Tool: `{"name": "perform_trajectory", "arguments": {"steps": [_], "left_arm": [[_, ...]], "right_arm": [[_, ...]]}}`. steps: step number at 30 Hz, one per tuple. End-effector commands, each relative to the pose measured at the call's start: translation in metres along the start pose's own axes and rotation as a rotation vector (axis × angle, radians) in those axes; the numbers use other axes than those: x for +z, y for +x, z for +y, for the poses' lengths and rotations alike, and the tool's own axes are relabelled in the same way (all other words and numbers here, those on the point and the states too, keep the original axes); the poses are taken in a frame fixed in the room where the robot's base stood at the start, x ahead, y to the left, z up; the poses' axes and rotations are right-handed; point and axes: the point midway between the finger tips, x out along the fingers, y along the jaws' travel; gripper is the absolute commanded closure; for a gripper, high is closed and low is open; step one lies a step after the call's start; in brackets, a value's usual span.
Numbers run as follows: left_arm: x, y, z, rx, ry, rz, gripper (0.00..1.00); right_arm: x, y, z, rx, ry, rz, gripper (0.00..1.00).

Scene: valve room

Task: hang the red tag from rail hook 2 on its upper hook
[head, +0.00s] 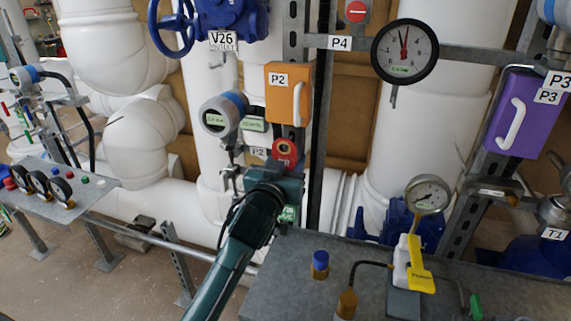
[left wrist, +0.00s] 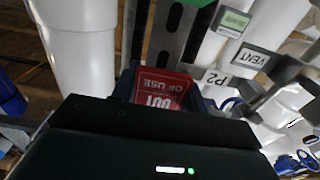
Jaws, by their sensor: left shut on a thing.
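The red tag (head: 285,152) shows as a rounded red top with a hole, just below the orange P2 box. In the left wrist view the tag (left wrist: 163,88) is a red plate with white "OUT OF USE" lettering. My left gripper (head: 283,168) is shut on the tag's lower part and holds it upright in front of the slotted upright. The gripper hides most of the tag's lower half in the head view. I cannot make out rail hook 2 or the upper hook clearly. My right gripper is not in view.
The orange P2 box (head: 288,93) is directly above the tag. A grey transmitter (head: 222,115) and P2 label (head: 259,153) are close on the left. A grey bench (head: 480,290) with a yellow-tagged fitting (head: 413,265) stands at lower right. White pipes (head: 395,150) stand behind.

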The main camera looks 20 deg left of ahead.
Motion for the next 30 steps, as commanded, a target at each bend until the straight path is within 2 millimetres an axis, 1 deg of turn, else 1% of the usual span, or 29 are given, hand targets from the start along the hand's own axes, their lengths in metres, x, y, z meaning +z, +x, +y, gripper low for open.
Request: {"name": "perform_trajectory", "arguments": {"steps": [4,19,30], "left_arm": [[-0.001,0.003,0.0,0.0,-0.001,0.002,0.8],[-0.003,0.005,0.0,0.0,-0.001,0.006,0.8],[-0.004,0.016,-0.001,0.0,-0.001,0.011,0.8]], "right_arm": [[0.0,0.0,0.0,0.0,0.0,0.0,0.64],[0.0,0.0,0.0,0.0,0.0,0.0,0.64],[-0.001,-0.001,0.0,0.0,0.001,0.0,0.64]]}}
